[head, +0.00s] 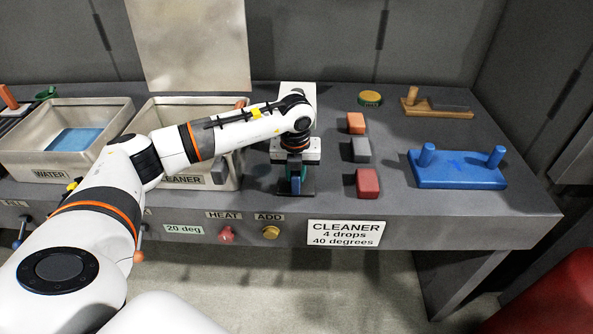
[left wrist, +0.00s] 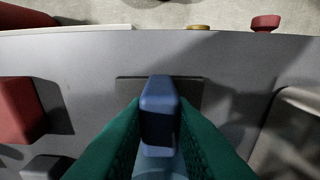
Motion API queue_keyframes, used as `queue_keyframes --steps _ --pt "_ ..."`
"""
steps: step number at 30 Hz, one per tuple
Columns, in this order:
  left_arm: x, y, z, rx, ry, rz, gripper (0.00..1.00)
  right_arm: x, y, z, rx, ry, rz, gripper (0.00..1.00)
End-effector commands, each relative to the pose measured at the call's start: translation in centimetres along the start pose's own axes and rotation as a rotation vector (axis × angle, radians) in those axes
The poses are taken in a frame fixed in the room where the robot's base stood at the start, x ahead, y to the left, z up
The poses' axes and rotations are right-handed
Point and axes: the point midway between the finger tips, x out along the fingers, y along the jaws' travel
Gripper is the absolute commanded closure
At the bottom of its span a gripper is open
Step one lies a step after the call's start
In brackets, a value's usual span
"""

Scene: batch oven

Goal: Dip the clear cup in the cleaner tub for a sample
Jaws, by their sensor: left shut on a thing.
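The cleaner tub (head: 229,178) is a pale open tub left of centre in the head view, partly covered by my left arm. My left gripper (head: 296,184) points down over a dark pad just right of the tub. In the left wrist view its green fingers (left wrist: 160,112) are shut on the blue handle (left wrist: 159,95) of the clear cup. A bit of the cup's see-through body (left wrist: 162,166) shows at the bottom edge; the rest is hidden. My right gripper is not in view.
A water tub (head: 22,152) stands at the left. Right of my gripper are orange, grey and red blocks (head: 367,183), a blue two-peg stand (head: 455,172) and a wooden holder (head: 435,110). The front has a red knob (head: 226,235), a yellow knob (head: 270,233) and a "20 deg" label (head: 184,229).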

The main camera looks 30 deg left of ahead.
Motion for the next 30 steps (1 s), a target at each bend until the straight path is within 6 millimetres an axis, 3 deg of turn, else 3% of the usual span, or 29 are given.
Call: queue_keyframes --steps 30 --pt "-5.1 0.0 -0.6 -0.001 0.001 0.000 1.00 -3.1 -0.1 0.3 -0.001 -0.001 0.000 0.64"
